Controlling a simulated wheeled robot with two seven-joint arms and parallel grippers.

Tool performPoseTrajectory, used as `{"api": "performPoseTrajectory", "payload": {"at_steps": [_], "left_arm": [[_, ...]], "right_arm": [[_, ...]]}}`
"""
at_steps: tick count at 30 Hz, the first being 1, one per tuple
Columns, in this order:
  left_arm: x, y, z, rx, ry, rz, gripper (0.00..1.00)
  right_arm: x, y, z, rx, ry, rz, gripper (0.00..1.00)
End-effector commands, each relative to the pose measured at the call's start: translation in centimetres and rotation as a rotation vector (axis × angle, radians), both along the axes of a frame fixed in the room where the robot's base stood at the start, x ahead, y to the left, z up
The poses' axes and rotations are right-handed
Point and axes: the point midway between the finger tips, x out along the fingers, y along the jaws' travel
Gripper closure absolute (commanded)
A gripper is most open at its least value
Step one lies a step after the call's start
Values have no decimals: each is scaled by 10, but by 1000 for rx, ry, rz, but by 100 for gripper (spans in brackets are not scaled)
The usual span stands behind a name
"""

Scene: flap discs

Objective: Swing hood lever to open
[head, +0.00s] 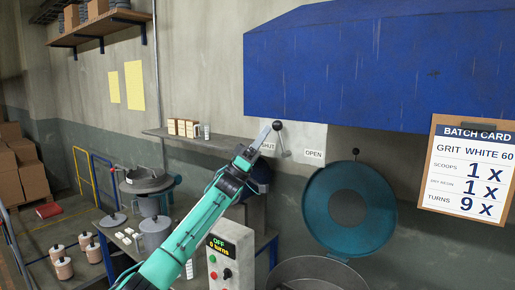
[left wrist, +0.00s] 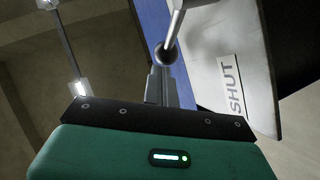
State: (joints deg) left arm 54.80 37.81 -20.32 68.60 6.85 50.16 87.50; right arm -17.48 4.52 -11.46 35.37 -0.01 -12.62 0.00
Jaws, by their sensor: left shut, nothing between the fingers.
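The hood lever (head: 281,140) has a black ball knob and a grey rod on a pale plate below the blue hood (head: 335,70). It stands nearly upright, leaning slightly left. A SHUT label (head: 268,147) is left of the lever's base, partly hidden by my gripper, and an OPEN label (head: 314,154) is at the right. My left gripper (head: 264,133) is shut and empty, its tips just left of the knob. In the left wrist view the lever's knob (left wrist: 166,55) appears at the fingertips (left wrist: 161,72); I cannot tell whether they touch. My right gripper is out of view.
A shelf (head: 220,143) with small boxes runs along the wall behind my arm. A control box (head: 231,252) stands below it. A round teal lid (head: 350,210) is right of the lever, and a batch card (head: 468,170) hangs at the far right.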

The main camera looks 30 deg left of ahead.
Motion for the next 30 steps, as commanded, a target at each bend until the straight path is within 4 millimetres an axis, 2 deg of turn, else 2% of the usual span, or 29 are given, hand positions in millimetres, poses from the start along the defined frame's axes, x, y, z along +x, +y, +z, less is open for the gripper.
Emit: {"api": "performPoseTrajectory", "payload": {"at_steps": [7, 30], "left_arm": [[-1, -13, 17, 239, -19, 3, 100], [-5, -64, 25, 229, -17, -1, 100]], "right_arm": [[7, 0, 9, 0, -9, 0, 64], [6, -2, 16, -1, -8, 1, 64]]}}
